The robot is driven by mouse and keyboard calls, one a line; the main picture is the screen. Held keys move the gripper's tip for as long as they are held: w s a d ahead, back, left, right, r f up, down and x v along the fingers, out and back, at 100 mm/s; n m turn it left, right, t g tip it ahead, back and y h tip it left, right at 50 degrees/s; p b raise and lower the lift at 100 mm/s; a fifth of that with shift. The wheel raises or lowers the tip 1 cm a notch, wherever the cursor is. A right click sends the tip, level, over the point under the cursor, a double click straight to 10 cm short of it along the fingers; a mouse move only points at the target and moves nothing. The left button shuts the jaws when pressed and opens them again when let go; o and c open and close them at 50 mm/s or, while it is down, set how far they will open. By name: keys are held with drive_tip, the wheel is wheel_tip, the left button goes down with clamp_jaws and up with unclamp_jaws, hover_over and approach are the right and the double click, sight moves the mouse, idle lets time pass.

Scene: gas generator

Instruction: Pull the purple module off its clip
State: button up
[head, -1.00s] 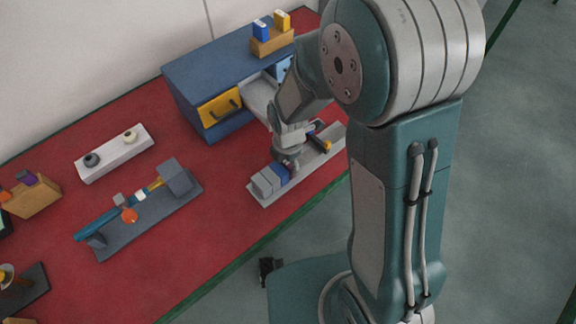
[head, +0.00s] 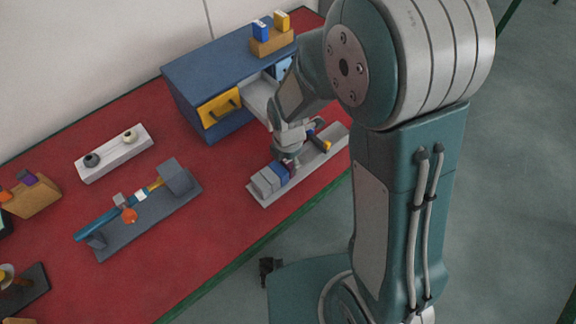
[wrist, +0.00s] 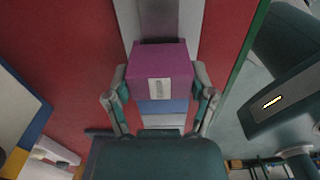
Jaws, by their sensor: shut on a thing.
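The purple module (wrist: 160,68) fills the centre of the wrist view, with a pale label on its near face. The two fingers of my gripper (wrist: 160,92) are shut on it, one on its left and one on its right. A blue module (wrist: 162,106) and pale grey modules (wrist: 163,122) show below it in that view. In the head view my gripper (head: 290,158) is over the grey rail (head: 330,147), beside the blue module (head: 278,173) and grey modules (head: 264,183). The clip is hidden, and I cannot tell whether the purple module still touches it.
A blue cabinet (head: 185,75) with a yellow drawer front (head: 219,107) stands close behind the rail. A dark stand with a teal tube (head: 105,225) and a white block with two knobs (head: 115,154) are to the left. Red tabletop between them is clear.

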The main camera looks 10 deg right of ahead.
drive_tip(key=shift+r, duration=2.9)
drive_tip(key=shift+a+r, duration=0.1)
